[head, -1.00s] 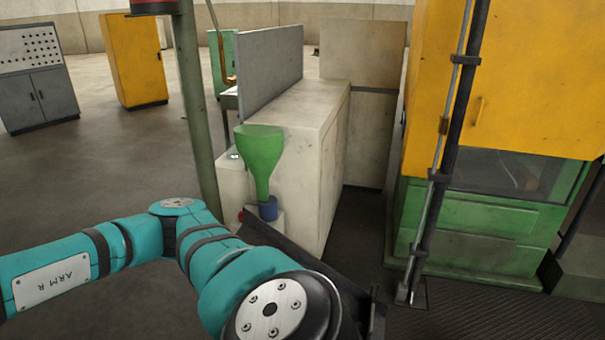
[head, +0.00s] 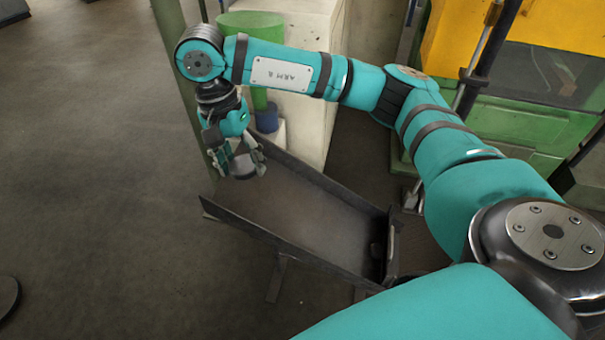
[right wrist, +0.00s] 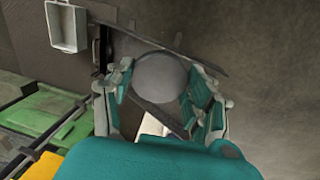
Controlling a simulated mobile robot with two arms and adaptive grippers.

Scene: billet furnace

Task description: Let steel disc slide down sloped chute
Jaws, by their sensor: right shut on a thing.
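The steel disc (right wrist: 160,76) is a round grey piece between the fingers of my right gripper (right wrist: 156,92) in the right wrist view. In the head view my right gripper (head: 240,168) points down, shut on the disc (head: 243,165), which its fingers partly hide. It is over the upper left end of the sloped chute (head: 308,214). The chute is a dark metal trough with raised sides, running down to the right. Whether the disc touches the chute floor I cannot tell. My left gripper is not in view.
A green funnel (head: 251,22) and a pale cabinet (head: 318,32) stand behind my right arm. A green post (head: 170,20) rises beside the chute's upper end. A yellow and green machine (head: 530,105) stands at the right. The floor at left is mostly clear. The right wrist view shows a pale box (right wrist: 67,25).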

